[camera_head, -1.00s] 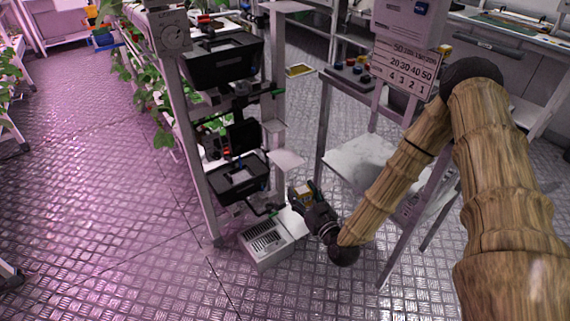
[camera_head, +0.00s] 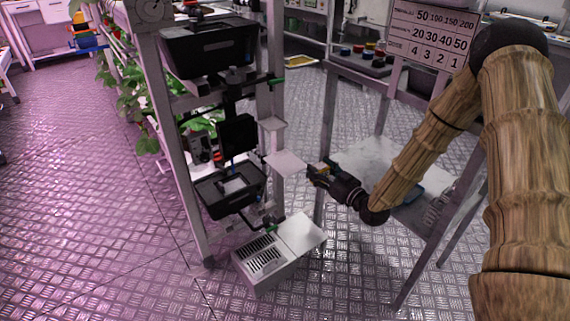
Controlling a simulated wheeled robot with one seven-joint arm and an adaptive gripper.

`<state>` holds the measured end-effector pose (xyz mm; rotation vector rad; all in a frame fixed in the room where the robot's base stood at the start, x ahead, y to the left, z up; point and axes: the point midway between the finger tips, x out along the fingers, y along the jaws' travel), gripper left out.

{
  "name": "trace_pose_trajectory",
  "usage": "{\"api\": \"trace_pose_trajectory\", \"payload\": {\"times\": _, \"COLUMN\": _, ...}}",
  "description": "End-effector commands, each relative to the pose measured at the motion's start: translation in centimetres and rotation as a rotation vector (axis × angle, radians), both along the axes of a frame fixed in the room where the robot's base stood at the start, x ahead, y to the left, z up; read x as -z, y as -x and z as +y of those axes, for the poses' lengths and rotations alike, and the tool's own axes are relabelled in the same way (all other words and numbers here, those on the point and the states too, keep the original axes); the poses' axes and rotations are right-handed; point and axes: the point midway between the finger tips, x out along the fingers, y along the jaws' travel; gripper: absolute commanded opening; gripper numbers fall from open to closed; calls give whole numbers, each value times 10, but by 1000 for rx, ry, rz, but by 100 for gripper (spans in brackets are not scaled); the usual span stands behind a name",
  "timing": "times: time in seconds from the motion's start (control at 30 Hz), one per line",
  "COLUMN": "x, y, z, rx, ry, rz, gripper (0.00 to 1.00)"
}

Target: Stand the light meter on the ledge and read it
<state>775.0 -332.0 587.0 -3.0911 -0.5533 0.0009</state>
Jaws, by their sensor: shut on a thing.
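My gripper (camera_head: 317,171) is shut on a small yellowish thing (camera_head: 323,167), which I take to be the light meter; the fingers hide much of it and its face cannot be read. It is in the air, just right of a small pale plate (camera_head: 287,163) that juts from the rack post, likely the ledge. I cannot tell whether they touch.
A grey box (camera_head: 266,274) with slots and an open white lid (camera_head: 302,233) stands on the floor below. The rack (camera_head: 179,150) carries black bins (camera_head: 210,43). A stand to the right has coloured knobs (camera_head: 369,50) and a number board (camera_head: 432,30).

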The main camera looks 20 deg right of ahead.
Motion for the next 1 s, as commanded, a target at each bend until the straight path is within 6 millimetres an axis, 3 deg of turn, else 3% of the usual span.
{"api": "trace_pose_trajectory", "payload": {"times": 0.7, "x": 1, "y": -129, "z": 48, "rx": -1, "ry": 2, "rz": -4, "gripper": 24}}
{"api": "trace_pose_trajectory", "payload": {"times": 1.0, "x": 0, "y": -158, "z": 58, "rx": 0, "ry": 1, "rz": -1, "gripper": 24}}
